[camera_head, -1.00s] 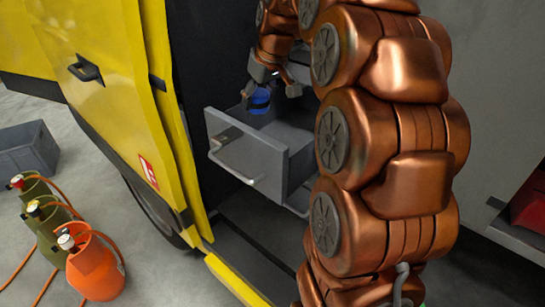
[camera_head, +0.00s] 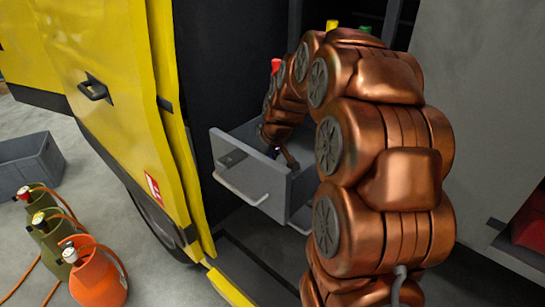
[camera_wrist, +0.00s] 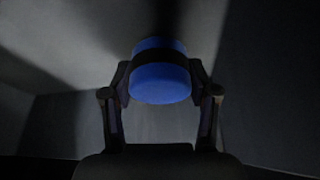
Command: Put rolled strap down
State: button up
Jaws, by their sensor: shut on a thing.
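The rolled strap (camera_wrist: 158,86) is a blue roll with a dark band round it, seen in the wrist view. My gripper (camera_wrist: 160,78) is shut on it, one finger on each side. In the head view my gripper (camera_head: 281,158) reaches down inside the open grey drawer (camera_head: 246,183), behind its front panel. The strap is mostly hidden there by the drawer front and my arm. Pale and dark grey surfaces surround the strap in the wrist view; I cannot tell whether it touches the drawer floor.
The yellow vehicle door (camera_head: 110,110) stands left of the drawer. Red, yellow and green tops (camera_head: 332,25) show behind my arm. A red object (camera_head: 530,220) is at right.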

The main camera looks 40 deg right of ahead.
jog(key=shift+f, duration=0.15)
jog(key=shift+w+d+p, duration=0.25)
jog(key=shift+d+p, duration=0.2)
jog(key=shift+d, duration=0.55)
jog(key=shift+w+d+p, duration=0.2)
jog(key=shift+d+p, duration=0.25)
jog(key=shift+d, duration=0.55)
jog(key=shift+a+f, duration=0.1)
jog(key=shift+f, duration=0.25)
jog(key=shift+f+p, duration=0.25)
jog(key=shift+p, duration=0.05)
jog(key=shift+f, duration=0.25)
jog(key=o, duration=1.3)
jog(key=shift+r, duration=0.1)
jog(key=shift+o, duration=0.2)
jog(key=shift+r, duration=0.2)
jog(key=b+v, duration=0.2)
jog(key=v, duration=0.5)
jog(key=shift+r, duration=0.2)
